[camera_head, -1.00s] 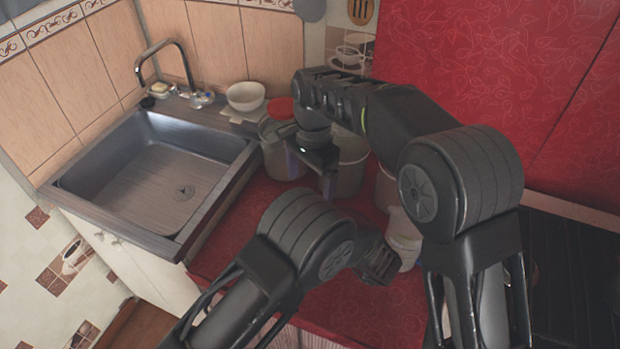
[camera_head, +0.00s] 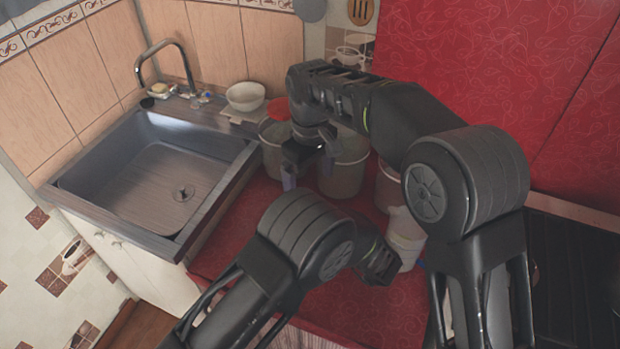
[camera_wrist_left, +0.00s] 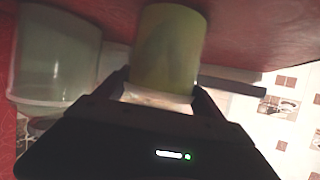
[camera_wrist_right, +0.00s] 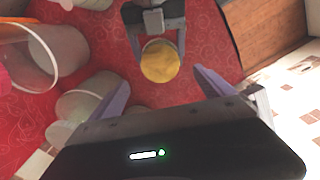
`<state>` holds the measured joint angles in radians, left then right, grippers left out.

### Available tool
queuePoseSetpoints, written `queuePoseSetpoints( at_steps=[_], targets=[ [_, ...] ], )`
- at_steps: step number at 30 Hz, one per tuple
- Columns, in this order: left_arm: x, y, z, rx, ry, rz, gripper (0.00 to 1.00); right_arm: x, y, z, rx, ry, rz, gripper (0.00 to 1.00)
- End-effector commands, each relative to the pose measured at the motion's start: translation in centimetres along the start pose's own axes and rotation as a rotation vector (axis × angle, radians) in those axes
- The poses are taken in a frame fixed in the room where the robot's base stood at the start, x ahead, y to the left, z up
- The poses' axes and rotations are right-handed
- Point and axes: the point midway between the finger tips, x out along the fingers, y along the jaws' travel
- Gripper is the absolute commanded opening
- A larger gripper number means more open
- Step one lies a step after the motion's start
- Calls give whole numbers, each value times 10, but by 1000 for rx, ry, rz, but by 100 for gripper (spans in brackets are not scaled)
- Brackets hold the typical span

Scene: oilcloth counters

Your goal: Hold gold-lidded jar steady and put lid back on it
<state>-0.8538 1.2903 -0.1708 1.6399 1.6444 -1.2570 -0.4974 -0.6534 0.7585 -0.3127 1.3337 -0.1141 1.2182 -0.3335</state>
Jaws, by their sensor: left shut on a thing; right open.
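In the left wrist view a yellow-green cylindrical jar (camera_wrist_left: 165,48) stands between the fingers of my left gripper (camera_wrist_left: 163,96), which is shut on it. A pale band shows at its end near the fingers. In the right wrist view the jar's round gold end (camera_wrist_right: 160,61) faces the camera, between the left fingers (camera_wrist_right: 156,38). I cannot tell whether this gold disc is a lid on it. My right gripper (camera_head: 306,174) is open and empty; in its wrist view its purple fingers (camera_wrist_right: 162,94) are spread, apart from the jar. In the head view my arms hide the jar.
Translucent canisters (camera_head: 345,172) stand along the red counter's back, one with a red lid (camera_head: 279,108).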

Motion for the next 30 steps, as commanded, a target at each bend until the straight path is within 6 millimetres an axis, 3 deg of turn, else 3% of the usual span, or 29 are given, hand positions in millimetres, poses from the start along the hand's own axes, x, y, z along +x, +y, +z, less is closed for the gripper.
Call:
queuePoseSetpoints(
  at_steps=[8,24,30],
  targets=[
    [0,0,0,0,1,0,0,6,0,0,2,-2,-1,92],
    [0,0,0,0,1,-1,0,72,0,0,2,-2,-1,92],
    [0,0,0,0,1,0,0,80,0,0,2,0,0,92]
  ],
)
